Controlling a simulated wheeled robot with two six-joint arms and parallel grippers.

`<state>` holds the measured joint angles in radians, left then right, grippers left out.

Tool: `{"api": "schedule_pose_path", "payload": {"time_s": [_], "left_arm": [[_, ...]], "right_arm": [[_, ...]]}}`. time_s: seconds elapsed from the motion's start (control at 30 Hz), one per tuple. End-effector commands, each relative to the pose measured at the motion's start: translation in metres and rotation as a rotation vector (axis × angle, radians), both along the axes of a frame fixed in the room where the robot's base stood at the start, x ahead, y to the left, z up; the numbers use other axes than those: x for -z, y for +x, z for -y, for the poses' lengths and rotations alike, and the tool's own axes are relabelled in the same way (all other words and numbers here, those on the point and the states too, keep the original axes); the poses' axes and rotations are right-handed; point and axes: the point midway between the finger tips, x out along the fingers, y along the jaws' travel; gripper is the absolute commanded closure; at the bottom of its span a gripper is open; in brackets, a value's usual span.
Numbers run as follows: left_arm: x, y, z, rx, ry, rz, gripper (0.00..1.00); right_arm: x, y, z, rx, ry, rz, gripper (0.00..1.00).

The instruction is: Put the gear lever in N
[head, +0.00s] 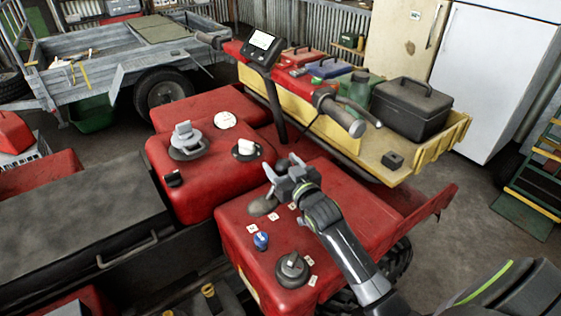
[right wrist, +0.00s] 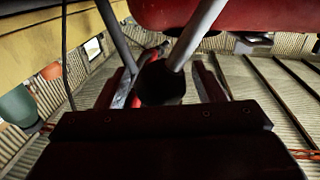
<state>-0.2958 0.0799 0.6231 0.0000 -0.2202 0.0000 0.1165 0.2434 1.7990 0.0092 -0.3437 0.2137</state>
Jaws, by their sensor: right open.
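The gear lever rises from a grey boot (head: 263,205) on the red panel (head: 240,222) of the quad, beside a row of small white letter plates (head: 273,217). The letters are too small to read, so I cannot tell which position the lever is in. My right gripper (head: 284,172) is open above the boot and hides much of the lever in the head view. In the right wrist view, a dark round knob (right wrist: 160,82) on a metal rod shows between the open fingers of the right gripper (right wrist: 163,88); I cannot tell whether they touch it. My left gripper is out of view.
A blue knob (head: 261,240) and a dark rotary dial (head: 292,268) sit on the same panel, near the arm. Handlebars with a display (head: 262,42) stand behind. A yellow rack (head: 432,148) carries a black case (head: 412,108). A trailer (head: 110,62) is at the back left.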

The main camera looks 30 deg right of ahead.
Motion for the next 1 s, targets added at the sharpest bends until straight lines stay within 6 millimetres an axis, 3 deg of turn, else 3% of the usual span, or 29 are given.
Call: {"api": "schedule_pose_path", "payload": {"time_s": [0.13,0.47,0.93,1.0], "left_arm": [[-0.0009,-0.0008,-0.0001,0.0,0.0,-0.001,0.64],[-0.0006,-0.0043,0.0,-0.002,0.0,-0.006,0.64],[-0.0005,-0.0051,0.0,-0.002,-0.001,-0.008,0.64],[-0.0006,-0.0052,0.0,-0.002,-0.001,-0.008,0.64]], "right_arm": [[-0.0003,0.0097,-0.0001,0.0,0.0,0.0,0.37],[0.0,0.0117,-0.0001,0.0,0.0,0.0,0.37],[0.0002,0.0114,0.0,0.0,0.0,0.0,0.99],[0.0001,0.0114,-0.0001,0.0,0.0,0.0,1.0]]}}
